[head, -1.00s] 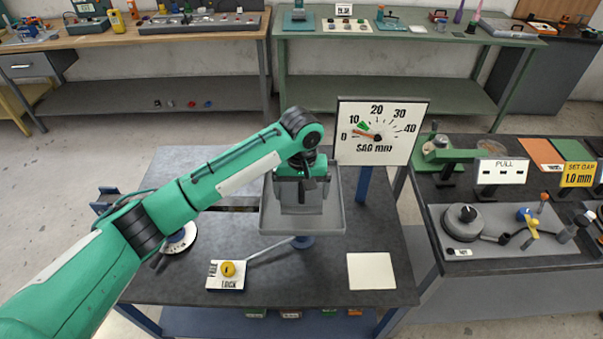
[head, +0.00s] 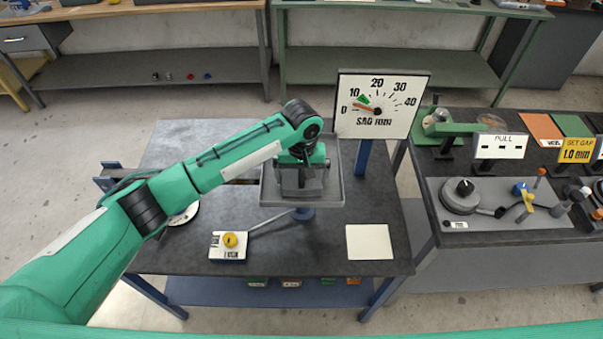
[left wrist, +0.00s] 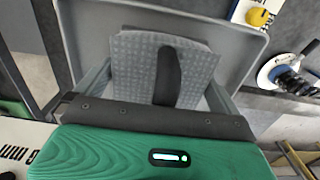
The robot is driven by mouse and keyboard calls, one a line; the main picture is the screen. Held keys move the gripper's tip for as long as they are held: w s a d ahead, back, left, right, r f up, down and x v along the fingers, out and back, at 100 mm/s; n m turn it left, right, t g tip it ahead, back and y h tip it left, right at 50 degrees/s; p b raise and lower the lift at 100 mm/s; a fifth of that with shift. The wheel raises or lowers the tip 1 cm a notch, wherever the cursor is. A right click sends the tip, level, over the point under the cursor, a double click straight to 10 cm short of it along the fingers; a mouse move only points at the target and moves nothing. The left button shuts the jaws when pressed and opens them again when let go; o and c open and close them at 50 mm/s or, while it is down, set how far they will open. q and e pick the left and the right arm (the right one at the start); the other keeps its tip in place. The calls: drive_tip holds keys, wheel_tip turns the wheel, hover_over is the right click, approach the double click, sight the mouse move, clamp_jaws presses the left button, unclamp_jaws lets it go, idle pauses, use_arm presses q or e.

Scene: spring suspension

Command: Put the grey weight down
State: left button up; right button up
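The grey weight (head: 299,181) is a block with a textured top and a dark upright piece (left wrist: 167,75). It is at the grey square pan (head: 331,198); I cannot tell whether it touches the pan floor. My left gripper (head: 300,168) comes down on it from above. In the left wrist view its fingers lie against both sides of the weight (left wrist: 135,65), shut on it. The SAG mm dial (head: 382,106) stands behind the pan, its orange pointer between 0 and 10, near a green mark. My right gripper is not in view.
A small plate with a yellow knob (head: 230,240) is at the front left, joined to a rod running toward the pan. A blank pale square (head: 370,242) lies at the front right. A separate bench with tools (head: 500,205) stands to the right.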

use_arm(q)
drive_tip(key=shift+r, duration=0.3)
wheel_tip(320, 180, up, 11)
drive_tip(key=b, duration=0.4)
drive_tip(key=shift+f, duration=0.2)
drive_tip(key=shift+r, duration=0.55)
drive_tip(key=shift+s+f, duration=0.1)
